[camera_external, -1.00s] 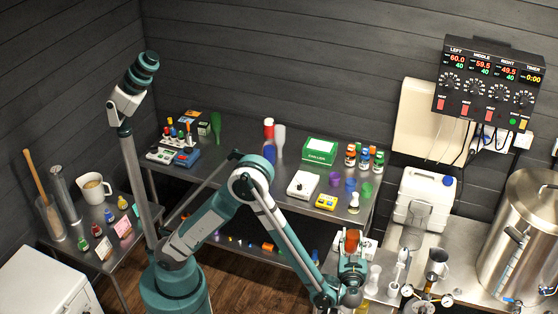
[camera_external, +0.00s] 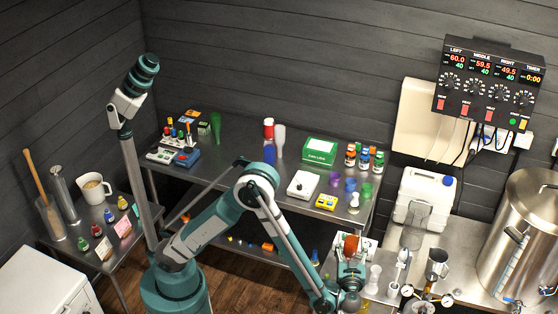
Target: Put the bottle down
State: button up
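My gripper (camera_external: 350,261) is at the lower right, beside the right end of the steel bench, and is seen small and partly behind my wrist. An orange-red thing (camera_external: 350,242) shows at its end; it may be a bottle, but I cannot tell whether the fingers hold it or whether it touches anything below. Small capped bottles (camera_external: 363,159) stand at the back right of the bench. A tall red, white and blue bottle-like thing (camera_external: 268,142) and a pale bottle (camera_external: 280,141) stand at the bench's back middle.
The bench (camera_external: 240,150) also bears a green box (camera_external: 320,151), a white device (camera_external: 302,185), a yellow device (camera_external: 327,202) and coloured cups (camera_external: 350,184). A white jerrycan (camera_external: 423,205), a metal jug (camera_external: 437,263) and a large steel kettle (camera_external: 520,235) stand to the right.

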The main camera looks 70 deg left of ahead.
jog(key=shift+r, duration=0.2)
jog(key=shift+s+d, duration=0.1)
jog(key=shift+d, duration=0.15)
jog(key=p+v, duration=0.2)
jog(key=v, duration=0.9)
jog(key=shift+d, duration=0.2)
jog(key=shift+s, duration=0.1)
